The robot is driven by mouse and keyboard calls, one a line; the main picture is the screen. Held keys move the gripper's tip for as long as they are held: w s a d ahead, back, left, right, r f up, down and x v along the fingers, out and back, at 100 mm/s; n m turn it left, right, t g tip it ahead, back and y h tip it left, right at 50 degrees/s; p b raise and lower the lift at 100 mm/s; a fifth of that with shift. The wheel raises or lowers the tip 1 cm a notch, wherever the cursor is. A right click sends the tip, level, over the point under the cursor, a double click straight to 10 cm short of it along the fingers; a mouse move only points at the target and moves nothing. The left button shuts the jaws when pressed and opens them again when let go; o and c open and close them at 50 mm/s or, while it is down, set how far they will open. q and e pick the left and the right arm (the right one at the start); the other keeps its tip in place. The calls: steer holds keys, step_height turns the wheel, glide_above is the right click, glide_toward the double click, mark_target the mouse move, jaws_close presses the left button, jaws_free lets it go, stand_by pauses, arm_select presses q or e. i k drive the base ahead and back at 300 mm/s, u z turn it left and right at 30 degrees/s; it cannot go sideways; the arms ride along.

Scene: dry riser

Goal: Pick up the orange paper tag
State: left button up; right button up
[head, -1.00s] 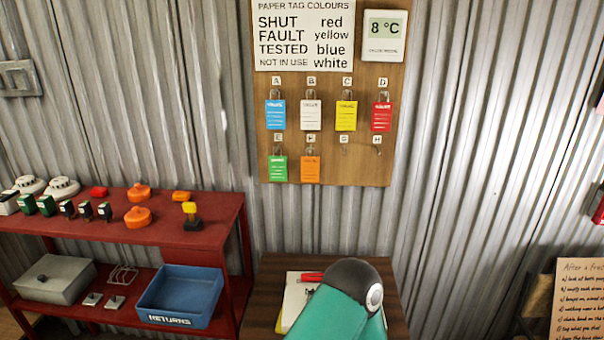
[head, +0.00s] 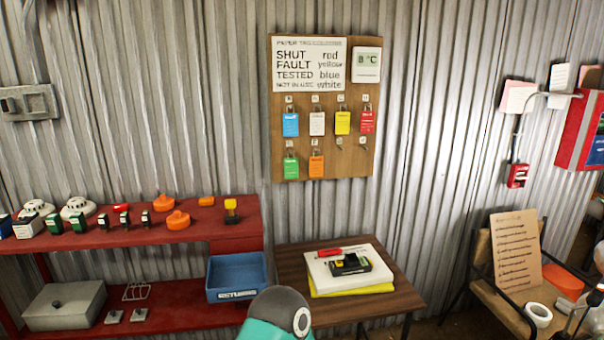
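The orange paper tag (head: 316,166) hangs from a hook in the lower row of the wooden board (head: 325,190) on the corrugated wall, just right of the green tag (head: 291,167). Blue (head: 291,124), white (head: 317,123), yellow (head: 342,122) and red (head: 367,121) tags hang in the row above. Two lower hooks to the right of the orange tag hold no tag. Neither gripper shows; only a teal and dark part of my own body is at the bottom edge.
A small wooden table (head: 290,262) below the board bears papers and a black device (head: 350,264). A red shelf (head: 110,243) with detectors and a blue returns bin (head: 237,277) stands left. A chair (head: 500,300) with a cardboard notice stands right.

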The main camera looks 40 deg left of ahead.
mark_target(316, 164)
steer(key=u, duration=1)
steer(key=k, duration=0.1)
steer(key=z, duration=1.25)
steer(key=i, duration=0.1)
steer(key=u, duration=2.45)
steer(key=i, duration=1)
steer(key=z, duration=0.25)
